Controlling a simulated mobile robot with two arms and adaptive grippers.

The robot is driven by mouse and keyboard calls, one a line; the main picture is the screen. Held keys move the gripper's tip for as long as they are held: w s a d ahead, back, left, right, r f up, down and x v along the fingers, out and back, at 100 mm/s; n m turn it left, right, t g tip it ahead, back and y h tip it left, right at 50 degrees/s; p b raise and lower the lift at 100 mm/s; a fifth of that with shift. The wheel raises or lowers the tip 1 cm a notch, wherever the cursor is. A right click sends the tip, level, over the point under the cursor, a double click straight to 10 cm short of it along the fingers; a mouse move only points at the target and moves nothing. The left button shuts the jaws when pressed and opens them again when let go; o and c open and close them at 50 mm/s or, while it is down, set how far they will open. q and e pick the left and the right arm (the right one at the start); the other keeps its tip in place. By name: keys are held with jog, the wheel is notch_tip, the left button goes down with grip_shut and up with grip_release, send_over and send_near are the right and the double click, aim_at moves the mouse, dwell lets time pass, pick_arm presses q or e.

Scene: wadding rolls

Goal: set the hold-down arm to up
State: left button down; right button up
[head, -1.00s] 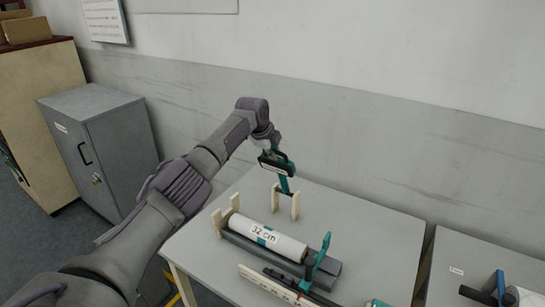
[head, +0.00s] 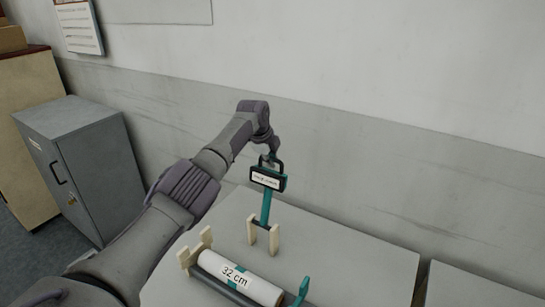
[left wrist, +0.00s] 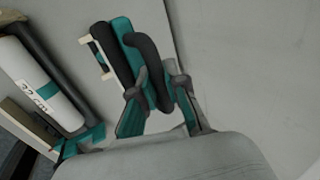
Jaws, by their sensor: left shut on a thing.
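The hold-down arm (head: 266,208) is a teal bar standing nearly upright between two pale wooden posts (head: 274,239) on the grey table. A black-framed label plate (head: 267,179) and a black handle are at its top; the lettering is too small to read. My left gripper (head: 270,159) is shut on the handle. In the left wrist view, the black curved handle (left wrist: 151,62) lies between my teal-padded fingers (left wrist: 158,88). A white roll marked 32 cm (head: 238,278) lies in a dark trough in front of the posts. My right gripper is not in view.
Wooden end posts (head: 195,252) stand at the roll's left end, and a teal lever (head: 303,291) at its right end. A grey cabinet (head: 85,165) is to the left, the wall behind. The table right of the posts is clear.

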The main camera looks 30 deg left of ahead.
pick_arm(q)
jog(key=shift+w, duration=0.1)
dwell(0.5)
jog(key=c, duration=1.2)
grip_release()
jog(key=shift+w+f, duration=0.1)
jog(key=shift+w, duration=0.15)
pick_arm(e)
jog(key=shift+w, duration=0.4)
pick_arm(q)
jog(key=shift+v, duration=0.8)
jog(key=v, duration=1)
jog(key=shift+r, duration=0.25)
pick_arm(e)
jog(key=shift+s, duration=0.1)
pick_arm(q)
jog(key=shift+f, duration=0.1)
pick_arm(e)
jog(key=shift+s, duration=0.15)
